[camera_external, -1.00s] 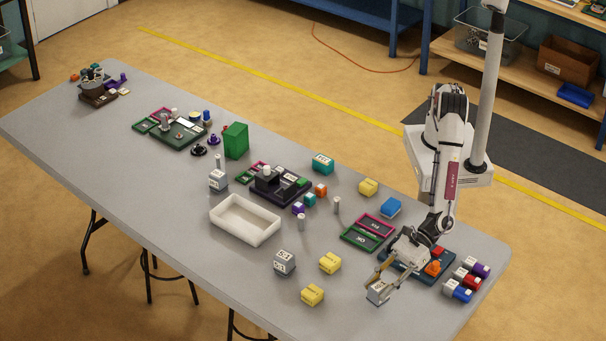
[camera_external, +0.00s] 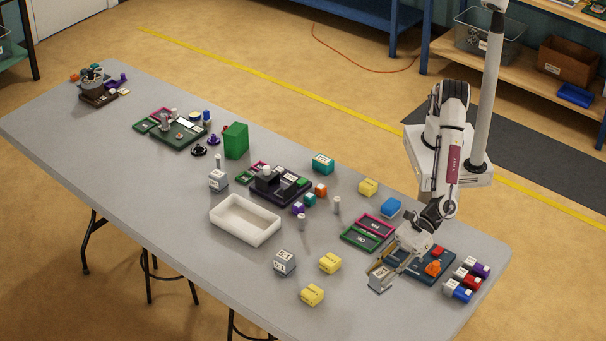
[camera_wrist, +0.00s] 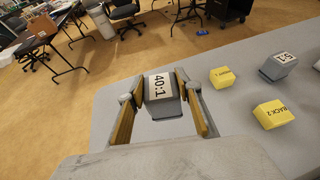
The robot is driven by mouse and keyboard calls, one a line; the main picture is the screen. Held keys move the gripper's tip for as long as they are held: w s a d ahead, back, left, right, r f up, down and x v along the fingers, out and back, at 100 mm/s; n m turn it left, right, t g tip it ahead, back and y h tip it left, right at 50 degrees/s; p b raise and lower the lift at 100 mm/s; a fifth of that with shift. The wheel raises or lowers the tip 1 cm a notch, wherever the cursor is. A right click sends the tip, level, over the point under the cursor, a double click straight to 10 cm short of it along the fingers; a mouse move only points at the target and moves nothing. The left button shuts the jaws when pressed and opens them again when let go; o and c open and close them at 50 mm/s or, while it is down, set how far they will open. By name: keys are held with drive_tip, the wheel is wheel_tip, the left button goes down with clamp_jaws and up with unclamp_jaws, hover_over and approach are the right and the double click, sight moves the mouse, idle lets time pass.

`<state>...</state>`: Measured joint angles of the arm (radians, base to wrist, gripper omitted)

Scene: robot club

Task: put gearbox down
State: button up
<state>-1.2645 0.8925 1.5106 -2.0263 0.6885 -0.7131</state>
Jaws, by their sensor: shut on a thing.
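The held gearbox (camera_wrist: 162,96) is a grey block with a white top label reading "40:1". It sits between the two yellowish fingers of my gripper (camera_wrist: 160,105) in the wrist view. In the external view my gripper (camera_external: 382,275) is at the near right of the table, shut on this gearbox (camera_external: 379,284). I cannot tell whether its underside touches the table. A second grey gearbox (camera_external: 284,262) with a white label stands to the left, apart from my gripper; it also shows in the wrist view (camera_wrist: 278,66), labelled "5:1".
Yellow blocks (camera_external: 330,262) and (camera_external: 312,294) stand left of my gripper. A dark blue board (camera_external: 425,278) with orange parts is just right of it, with several coloured blocks (camera_external: 462,291) beyond. Green and pink trays (camera_external: 361,238) lie behind. The table's front edge is close, with bare surface around.

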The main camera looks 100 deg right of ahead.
drive_tip(key=shift+w, duration=0.1)
idle(0.3)
drive_tip(key=w+d+m+t+h, duration=0.1)
drive_tip(key=w+d+m+h, duration=0.2)
drive_tip(key=w+d, duration=1.5)
drive_tip(key=w+d+m+t+h, duration=0.1)
drive_tip(key=w+d+m+h, duration=0.2)
drive_tip(key=w+d, duration=1.5)
drive_tip(key=d+h, duration=0.1)
drive_tip(key=d, duration=0.5)
drive_tip(key=shift+w+d+r+m, duration=0.25)
drive_tip(key=shift+w+r+m, duration=0.05)
drive_tip(key=shift+r+m, duration=0.1)
drive_tip(key=shift+f, duration=0.1)
wheel_tip(320, 180, down, 6)
drive_tip(key=shift+f, duration=0.1)
